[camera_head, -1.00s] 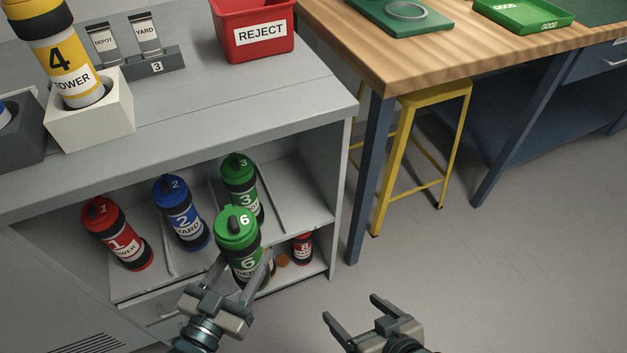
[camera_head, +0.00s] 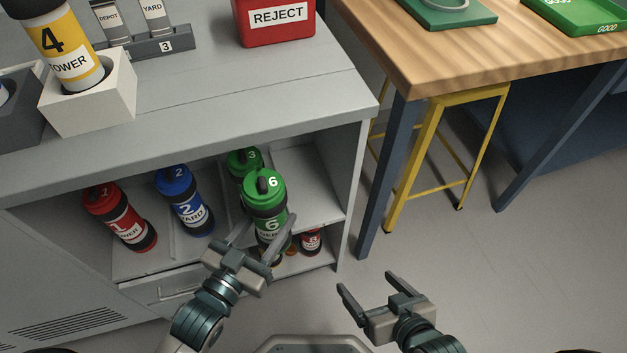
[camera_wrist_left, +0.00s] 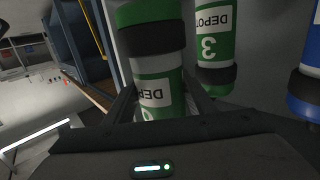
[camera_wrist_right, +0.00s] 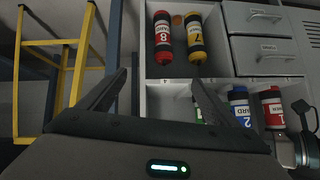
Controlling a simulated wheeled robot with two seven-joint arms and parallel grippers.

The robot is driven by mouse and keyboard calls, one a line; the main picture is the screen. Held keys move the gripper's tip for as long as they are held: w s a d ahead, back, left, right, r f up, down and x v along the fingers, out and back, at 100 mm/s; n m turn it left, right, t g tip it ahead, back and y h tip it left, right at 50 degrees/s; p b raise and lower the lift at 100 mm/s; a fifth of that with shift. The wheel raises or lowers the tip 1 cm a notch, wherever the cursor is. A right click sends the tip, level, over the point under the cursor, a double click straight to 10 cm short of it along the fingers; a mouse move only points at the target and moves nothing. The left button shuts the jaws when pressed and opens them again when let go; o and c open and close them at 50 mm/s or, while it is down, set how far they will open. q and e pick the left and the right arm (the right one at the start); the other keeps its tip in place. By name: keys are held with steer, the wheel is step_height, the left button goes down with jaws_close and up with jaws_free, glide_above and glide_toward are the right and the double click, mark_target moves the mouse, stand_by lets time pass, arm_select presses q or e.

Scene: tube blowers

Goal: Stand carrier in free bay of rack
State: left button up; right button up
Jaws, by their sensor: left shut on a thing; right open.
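The green carrier 6 (camera_head: 266,205) is upright, slightly tilted in the picture, and my left gripper (camera_head: 262,241) is shut on its lower body. It also fills the middle of the left wrist view (camera_wrist_left: 158,85). It is in front of the rack (camera_head: 350,190), overlapping the green carrier 3 (camera_head: 243,162). The red carrier 1 (camera_head: 121,219), the blue carrier 2 (camera_head: 185,202) and carrier 3 stand in bays from left to right. The bay right of carrier 3 (camera_head: 306,185) looks empty. My right gripper (camera_head: 367,283) is open and empty, right of the rack's front.
A red carrier 8 (camera_wrist_right: 163,38) and a yellow carrier 7 (camera_wrist_right: 195,38) are on a lower level. Low dividers separate the bays. A yellow stool (camera_head: 430,150) and wooden table (camera_head: 440,60) stand to the right. A yellow carrier 4 (camera_head: 65,50) stands in a white holder (camera_head: 95,108) on top.

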arm_select(q)
steer(key=f+b+x, duration=0.2)
steer(key=x, duration=1.6)
steer(key=shift+w+d+f+b, duration=0.2)
steer(key=shift+w+d+b, duration=0.05)
steer(key=shift+b, duration=0.1)
arm_select(e)
steer(key=w+a+r+t+y, duration=0.1)
steer(key=w+a+r+t, duration=0.2)
steer(key=r+t, duration=0.3)
steer(key=shift+w+r+y, duration=0.4)
steer(key=shift+w+r, duration=0.25)
steer(key=shift+r, duration=0.6)
steer(key=shift+a, duration=0.1)
arm_select(q)
steer(key=shift+w+d+f+b, duration=0.15)
steer(key=shift+f+b, duration=0.55)
steer(key=shift+f, duration=1.05)
arm_select(e)
steer(key=shift+s+a+r+n+t+y, duration=0.2)
steer(key=shift+r+t, duration=0.5)
steer(key=shift+r, duration=0.5)
steer(key=shift+w+a+r+n+t+y, duration=0.1)
steer(key=shift+a+r+t+y, duration=0.2)
steer(key=shift+r+t, duration=0.65)
steer(key=shift+r+g, duration=0.2)
steer(key=shift+g, duration=0.05)
arm_select(q)
steer(key=shift+f, duration=0.1)
